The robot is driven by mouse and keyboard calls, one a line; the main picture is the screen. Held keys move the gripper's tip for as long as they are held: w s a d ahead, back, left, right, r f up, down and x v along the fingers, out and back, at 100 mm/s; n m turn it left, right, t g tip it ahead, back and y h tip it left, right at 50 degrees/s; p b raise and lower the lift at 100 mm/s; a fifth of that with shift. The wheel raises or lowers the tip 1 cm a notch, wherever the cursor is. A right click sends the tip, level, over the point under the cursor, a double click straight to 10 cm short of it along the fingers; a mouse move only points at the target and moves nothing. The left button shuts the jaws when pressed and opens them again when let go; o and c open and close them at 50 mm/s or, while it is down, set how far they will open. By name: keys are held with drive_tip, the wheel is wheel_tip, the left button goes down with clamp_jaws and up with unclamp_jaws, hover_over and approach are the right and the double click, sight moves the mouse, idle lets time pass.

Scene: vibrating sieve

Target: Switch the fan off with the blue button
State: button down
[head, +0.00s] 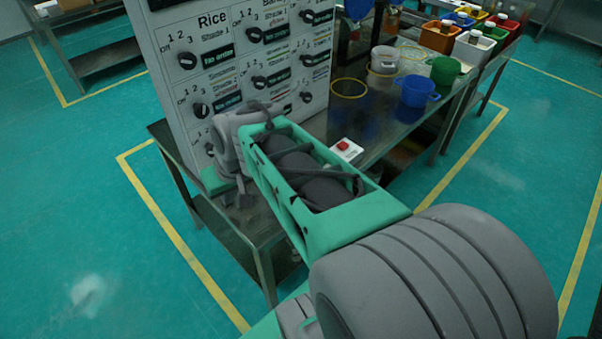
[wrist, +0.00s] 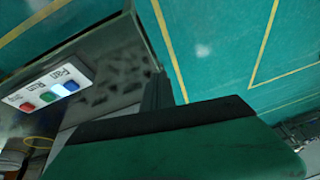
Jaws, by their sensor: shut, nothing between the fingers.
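A white button plate (wrist: 18,101) lies on the dark table top at the left of the wrist view. It bears a red, a green and a blue button. The blue button (wrist: 71,86) is at the end marked "Fan", with a bright patch beside it. My gripper (wrist: 158,85) is shut and empty, and points to the right of the plate, apart from the blue button. In the head view my gripper (head: 240,199) is low over the table's near left corner, in front of the dial cabinet.
A white cabinet (head: 180,45) with several dials stands on the table (head: 235,233). A white box with a red button (head: 345,147) is right of my arm. A blue bucket (head: 415,92), a green cup (head: 445,70) and several coloured bins stand farther back.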

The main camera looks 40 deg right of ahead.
drive_tip(key=w+d+f+m+t, duration=0.1)
drive_tip(key=d+m+t, duration=0.1)
drive_tip(key=d, duration=1.1)
drive_tip(key=w+d+f+m+t+p, duration=0.1)
drive_tip(key=w+d+f+m+t, duration=0.1)
drive_tip(key=d, duration=1.1)
drive_tip(key=shift+w+d+m+t+y, duration=0.25)
drive_tip(key=shift+m+t, duration=0.25)
drive_tip(key=shift+m, duration=0.6)
drive_tip(key=shift+a+f, duration=0.1)
wheel_tip(320, 180, down, 9)
drive_tip(key=b, duration=0.6)
drive_tip(key=shift+r, duration=0.2)
drive_tip(key=shift+f+b, duration=0.4)
drive_tip(key=shift+b, duration=0.05)
